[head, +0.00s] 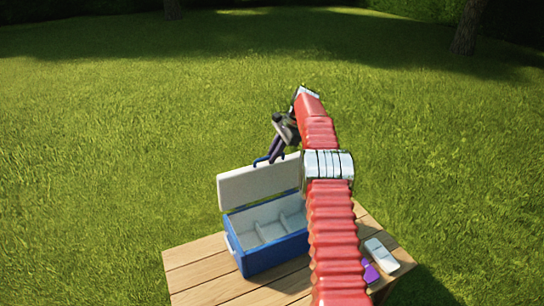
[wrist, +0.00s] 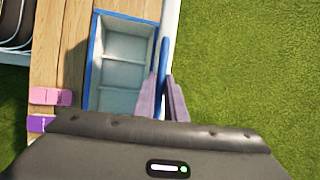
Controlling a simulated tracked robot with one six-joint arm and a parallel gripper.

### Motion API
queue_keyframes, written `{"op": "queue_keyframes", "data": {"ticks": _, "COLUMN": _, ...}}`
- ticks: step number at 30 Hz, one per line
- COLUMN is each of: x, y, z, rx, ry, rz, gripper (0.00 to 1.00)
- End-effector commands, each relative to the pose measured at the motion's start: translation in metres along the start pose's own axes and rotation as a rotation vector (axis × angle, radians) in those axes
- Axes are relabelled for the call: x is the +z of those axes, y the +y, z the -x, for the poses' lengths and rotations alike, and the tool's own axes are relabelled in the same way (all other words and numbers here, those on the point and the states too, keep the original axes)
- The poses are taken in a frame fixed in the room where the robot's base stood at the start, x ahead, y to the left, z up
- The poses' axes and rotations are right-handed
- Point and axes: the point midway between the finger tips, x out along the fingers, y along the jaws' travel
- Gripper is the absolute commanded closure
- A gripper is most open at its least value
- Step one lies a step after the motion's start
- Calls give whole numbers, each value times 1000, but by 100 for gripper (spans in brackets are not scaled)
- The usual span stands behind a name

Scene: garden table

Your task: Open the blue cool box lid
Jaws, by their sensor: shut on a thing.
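The blue cool box (head: 272,252) stands on the wooden table with its lid (head: 258,185) raised steeply, the white underside facing the head camera. Its white interior shows dividers; no contents are visible. The box's open interior also shows in the wrist view (wrist: 123,73), with the lid seen nearly edge-on as a white strip (wrist: 172,22). My gripper (head: 274,159) is at the lid's upper edge. In the wrist view its purple fingers (wrist: 162,100) are shut on the blue lid handle (wrist: 164,62), one finger on each side.
The wooden table (head: 195,275) has bare planks left of the box. A white item (head: 381,255) and a purple item (head: 370,271) lie at the table's right. In the wrist view a pink block (wrist: 50,96) lies near a purple one (wrist: 42,124). Open grass surrounds the table.

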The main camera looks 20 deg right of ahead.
Motion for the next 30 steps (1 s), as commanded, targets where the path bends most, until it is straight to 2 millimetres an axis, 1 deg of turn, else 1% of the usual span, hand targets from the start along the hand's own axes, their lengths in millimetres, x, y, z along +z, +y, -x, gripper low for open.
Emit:
{"op": "queue_keyframes", "data": {"ticks": 1, "x": -9, "y": 3, "z": -1, "rx": 2, "ry": 12, "rz": -6, "gripper": 100}}
{"op": "queue_keyframes", "data": {"ticks": 4, "x": -8, "y": 2, "z": -1, "rx": 2, "ry": 12, "rz": -4, "gripper": 100}}
{"op": "queue_keyframes", "data": {"ticks": 5, "x": -7, "y": 2, "z": -1, "rx": 2, "ry": 12, "rz": -4, "gripper": 87}}
{"op": "queue_keyframes", "data": {"ticks": 12, "x": -1, "y": 0, "z": -2, "rx": 3, "ry": 8, "rz": 3, "gripper": 71}}
{"op": "queue_keyframes", "data": {"ticks": 20, "x": 2, "y": -1, "z": -1, "rx": 2, "ry": 6, "rz": 6, "gripper": 71}}
{"op": "queue_keyframes", "data": {"ticks": 23, "x": 2, "y": -2, "z": 3, "rx": 1, "ry": 6, "rz": 6, "gripper": 71}}
{"op": "queue_keyframes", "data": {"ticks": 26, "x": 2, "y": -2, "z": 11, "rx": 1, "ry": 6, "rz": 6, "gripper": 71}}
{"op": "queue_keyframes", "data": {"ticks": 30, "x": 2, "y": -2, "z": 28, "rx": 1, "ry": 6, "rz": 6, "gripper": 71}}
